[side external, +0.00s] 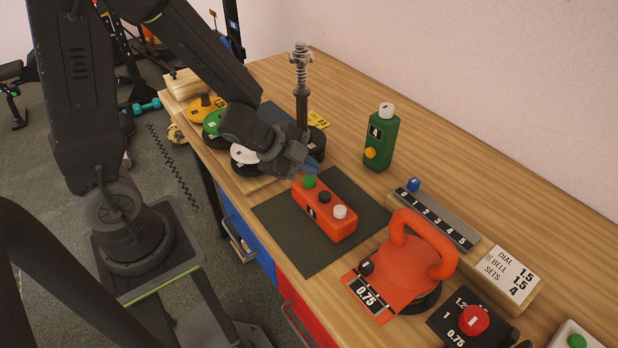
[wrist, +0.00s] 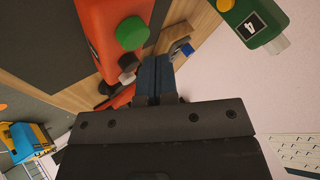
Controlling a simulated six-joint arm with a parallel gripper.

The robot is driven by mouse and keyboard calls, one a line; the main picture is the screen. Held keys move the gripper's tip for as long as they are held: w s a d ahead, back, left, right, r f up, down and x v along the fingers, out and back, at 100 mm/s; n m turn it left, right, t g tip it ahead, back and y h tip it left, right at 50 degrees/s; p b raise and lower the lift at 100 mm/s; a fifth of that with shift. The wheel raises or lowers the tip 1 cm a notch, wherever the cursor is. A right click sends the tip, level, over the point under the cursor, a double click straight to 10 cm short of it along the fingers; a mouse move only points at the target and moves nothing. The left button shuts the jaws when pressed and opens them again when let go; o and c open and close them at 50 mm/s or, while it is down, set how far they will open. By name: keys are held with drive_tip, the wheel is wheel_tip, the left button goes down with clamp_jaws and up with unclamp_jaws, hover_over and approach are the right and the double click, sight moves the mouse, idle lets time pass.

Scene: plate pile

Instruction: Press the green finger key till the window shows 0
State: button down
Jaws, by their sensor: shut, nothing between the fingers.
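A red box (side external: 325,222) lies on a dark mat (side external: 268,212), with a green key (side external: 309,181), a black key (side external: 324,197) and a white key (side external: 340,212) on top. A small dark window (side external: 310,212) is on its side; its digit is too small to read surely. In the wrist view the green key (wrist: 131,33) is just left of my fingertips. My gripper (side external: 314,167) is shut and empty, its blue fingers close behind the green key; I cannot tell whether they touch it. The gripper also shows in the wrist view (wrist: 155,62).
A green flask-shaped counter (side external: 381,140) showing 4 stands behind the box. A grey number strip (side external: 437,219) and a red-orange handled weight (side external: 410,265) marked 0.75 are to the right. A spring post (side external: 301,85) rises behind my gripper. Bare mat lies left of the box.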

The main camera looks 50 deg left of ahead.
sight(308, 181)
drive_tip(key=shift+f, duration=0.1)
drive_tip(key=shift+f, duration=0.3)
drive_tip(key=shift+f, duration=0.65)
idle(0.9)
drive_tip(key=shift+r, duration=1.05)
drive_tip(key=shift+r, duration=2.55)
